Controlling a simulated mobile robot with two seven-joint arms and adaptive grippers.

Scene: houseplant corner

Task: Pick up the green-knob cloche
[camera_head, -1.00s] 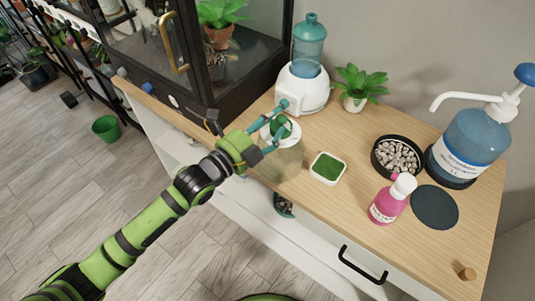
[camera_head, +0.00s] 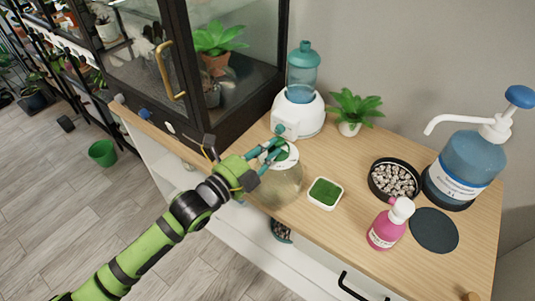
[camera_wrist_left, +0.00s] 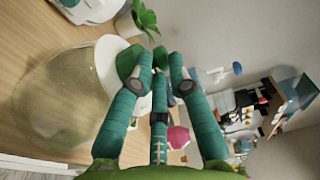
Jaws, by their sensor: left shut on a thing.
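The cloche (camera_head: 278,188) is a clear, slightly yellowish dome with a white top and a green knob (camera_head: 283,154). It is near the front edge of the wooden top, left of the small green tray. In the left wrist view, the dome (camera_wrist_left: 55,105) fills the left side, and its green knob (camera_wrist_left: 127,62) is between the fingers. My left gripper (camera_head: 274,150) is shut on the knob, with teal fingers around it; it also shows in the left wrist view (camera_wrist_left: 158,72). I cannot tell whether the cloche's rim touches the wood. My right gripper is not in view.
A white device with a teal bottle (camera_head: 300,110) stands close behind the cloche. The white tray of green material (camera_head: 325,192) is just to its right. Further right are a potted plant (camera_head: 354,110), a pebble dish (camera_head: 394,179), a pink bottle (camera_head: 390,224) and a blue pump bottle (camera_head: 470,165).

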